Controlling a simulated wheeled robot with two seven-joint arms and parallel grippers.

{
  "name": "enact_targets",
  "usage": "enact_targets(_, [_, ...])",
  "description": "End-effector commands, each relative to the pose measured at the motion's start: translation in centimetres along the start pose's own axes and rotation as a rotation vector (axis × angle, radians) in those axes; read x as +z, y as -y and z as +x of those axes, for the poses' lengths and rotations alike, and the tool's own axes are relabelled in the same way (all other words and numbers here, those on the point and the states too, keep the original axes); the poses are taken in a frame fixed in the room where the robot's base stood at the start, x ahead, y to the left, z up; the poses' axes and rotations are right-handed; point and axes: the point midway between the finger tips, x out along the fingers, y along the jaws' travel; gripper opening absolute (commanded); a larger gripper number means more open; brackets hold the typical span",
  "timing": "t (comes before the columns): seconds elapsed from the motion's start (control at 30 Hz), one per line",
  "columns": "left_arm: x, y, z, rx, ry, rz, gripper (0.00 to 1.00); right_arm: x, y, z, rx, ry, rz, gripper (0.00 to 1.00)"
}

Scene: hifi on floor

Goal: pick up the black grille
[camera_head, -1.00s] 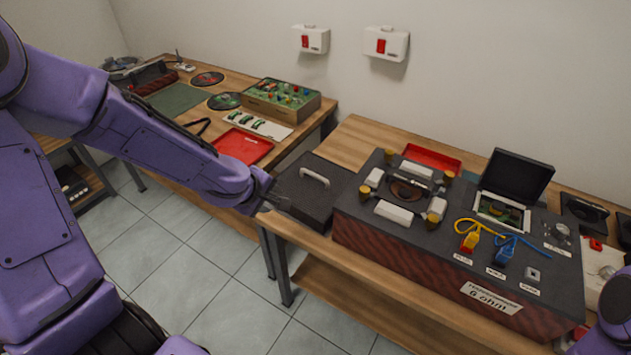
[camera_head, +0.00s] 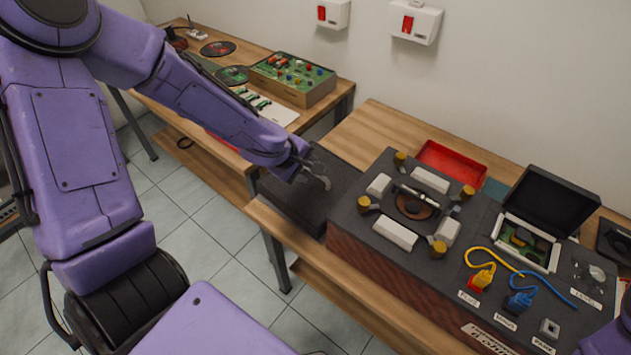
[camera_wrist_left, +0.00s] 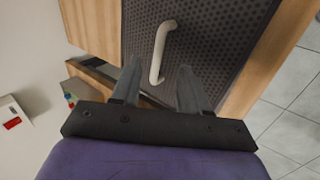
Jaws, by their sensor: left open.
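The black grille (camera_head: 338,178) is a dark perforated panel with a pale curved handle. It lies on the wooden table beside the left end of the hifi unit. My left gripper (camera_head: 318,172) is over it at the handle and hides part of it. In the left wrist view the grille (camera_wrist_left: 212,45) fills the upper middle, and its handle (camera_wrist_left: 161,48) runs down between the fingers of the open gripper (camera_wrist_left: 157,75). I cannot tell how far the fingertips are above the panel. My right gripper is not in view.
The large dark unit (camera_head: 375,262) with red-brown sides stands right of the grille. A red tray (camera_head: 452,163) lies behind it. A second table with a green button box (camera_head: 292,78) is at the back left. Bare wood (camera_head: 375,130) shows behind the grille.

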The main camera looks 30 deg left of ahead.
Motion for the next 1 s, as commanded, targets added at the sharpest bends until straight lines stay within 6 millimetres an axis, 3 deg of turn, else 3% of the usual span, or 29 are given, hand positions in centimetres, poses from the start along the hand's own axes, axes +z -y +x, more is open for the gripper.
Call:
enact_targets(0.37, [-0.8,0.2,5.7,-0.002,-0.001,-0.002,0.44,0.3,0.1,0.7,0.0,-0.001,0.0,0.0])
enact_targets(0.63, [-0.9,0.1,6.1,0.001,-0.002,-0.001,0.44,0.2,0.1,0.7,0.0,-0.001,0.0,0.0])
enact_targets(0.67, [-0.9,0.1,6.1,0.0,-0.002,-0.001,0.38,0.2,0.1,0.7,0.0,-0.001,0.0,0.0])
enact_targets(0.77, [-0.9,0.1,6.1,0.0,-0.002,-0.002,0.05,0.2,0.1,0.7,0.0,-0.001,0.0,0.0])
enact_targets(0.8, [-0.9,0.1,6.1,0.0,-0.002,-0.002,0.0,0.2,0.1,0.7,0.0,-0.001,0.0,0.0])
enact_targets(1.0, [-0.9,0.1,6.1,0.0,-0.002,-0.002,0.0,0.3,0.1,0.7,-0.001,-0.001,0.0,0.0])
